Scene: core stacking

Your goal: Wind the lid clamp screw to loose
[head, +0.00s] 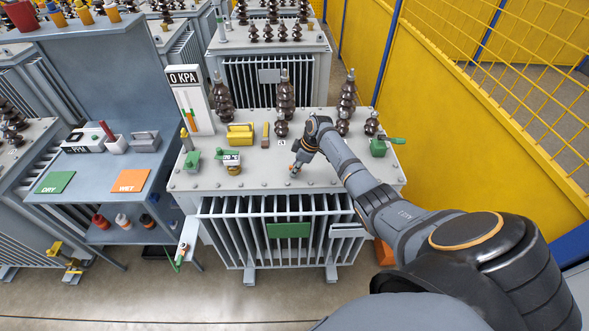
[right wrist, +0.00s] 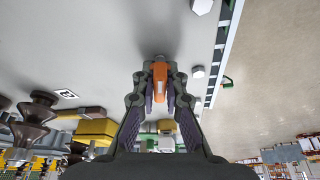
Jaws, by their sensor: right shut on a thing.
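My right gripper (head: 296,168) points down at the front part of the grey transformer lid (head: 230,182). It is shut on a small orange piece, which looks like the lid clamp screw (right wrist: 160,78). In the right wrist view the orange piece sits between the fingertips, close to the grey lid surface. In the head view the gripper hides most of it, and I cannot tell how far it is wound. My left gripper is not in view.
Dark ribbed bushings (head: 286,92) stand along the lid's back. A yellow box (head: 240,134), a green valve (head: 379,148) and a gauge board marked 0 KPA (head: 196,108) are also on the lid. A side bench holds a green DRY mat (head: 55,183) and an orange WET mat (head: 130,181). A yellow fence (head: 440,120) stands right.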

